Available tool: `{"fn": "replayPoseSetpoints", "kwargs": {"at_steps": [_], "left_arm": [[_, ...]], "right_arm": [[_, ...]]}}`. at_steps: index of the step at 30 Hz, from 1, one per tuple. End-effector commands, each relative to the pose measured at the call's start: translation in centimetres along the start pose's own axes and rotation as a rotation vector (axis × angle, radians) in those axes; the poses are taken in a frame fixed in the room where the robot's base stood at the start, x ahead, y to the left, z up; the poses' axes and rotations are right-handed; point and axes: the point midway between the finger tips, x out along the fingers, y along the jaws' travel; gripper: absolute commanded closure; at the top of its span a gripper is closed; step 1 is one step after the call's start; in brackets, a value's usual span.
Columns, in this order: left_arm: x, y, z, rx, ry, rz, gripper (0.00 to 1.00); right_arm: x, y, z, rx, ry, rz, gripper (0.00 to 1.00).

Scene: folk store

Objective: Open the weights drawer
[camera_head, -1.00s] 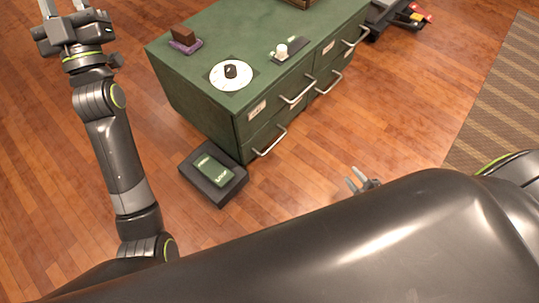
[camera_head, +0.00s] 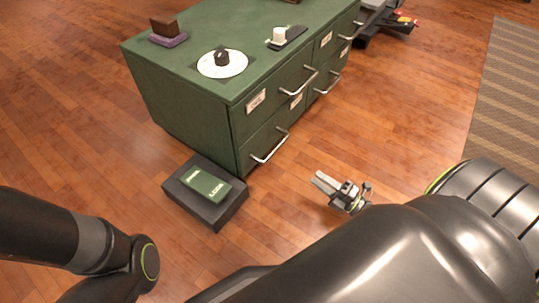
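A green cabinet (camera_head: 185,95) has several drawers in two columns, each with a silver bar handle. The near upper drawer (camera_head: 270,98) has a white label and a handle (camera_head: 299,83). The near lower drawer (camera_head: 257,142) has a handle (camera_head: 270,148) and a label. The far column has an upper handle (camera_head: 352,32) and a lower handle (camera_head: 328,84). All drawers look shut; the labels are too small to read, so I cannot tell which is the weights drawer. My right gripper (camera_head: 318,180) is open, empty and apart from the handles, in front of the near column. My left gripper is out of view.
On the cabinet top are a white dial disc (camera_head: 235,67) with a black knob, a brown block on a purple base (camera_head: 168,40) and a white piece on a dark plate (camera_head: 290,38). A dark box (camera_head: 215,213) with a green book (camera_head: 207,184) stands on the floor by the cabinet's corner. A striped rug (camera_head: 505,90) lies right.

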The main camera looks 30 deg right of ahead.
Motion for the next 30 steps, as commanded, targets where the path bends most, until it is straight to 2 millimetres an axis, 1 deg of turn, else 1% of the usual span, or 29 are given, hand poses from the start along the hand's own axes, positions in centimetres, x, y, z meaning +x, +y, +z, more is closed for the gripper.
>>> {"fn": "replayPoseSetpoints", "kwargs": {"at_steps": [5,21,24,27,30], "left_arm": [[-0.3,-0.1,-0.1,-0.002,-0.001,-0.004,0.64],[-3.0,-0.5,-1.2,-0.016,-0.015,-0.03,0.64],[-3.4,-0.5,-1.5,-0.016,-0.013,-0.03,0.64],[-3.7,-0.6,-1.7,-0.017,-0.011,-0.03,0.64],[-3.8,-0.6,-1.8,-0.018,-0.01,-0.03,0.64]], "right_arm": [[2.2,0.0,0.0,-0.002,0.001,0.005,0.69],[13.6,-0.2,0.0,0.0,0.0,0.003,0.69],[15.2,-0.1,0.0,0.0,0.0,0.003,0.69],[16.3,-0.1,0.0,0.0,-0.001,0.002,0.69],[16.9,-0.1,0.0,0.0,-0.001,0.0,0.69]]}}
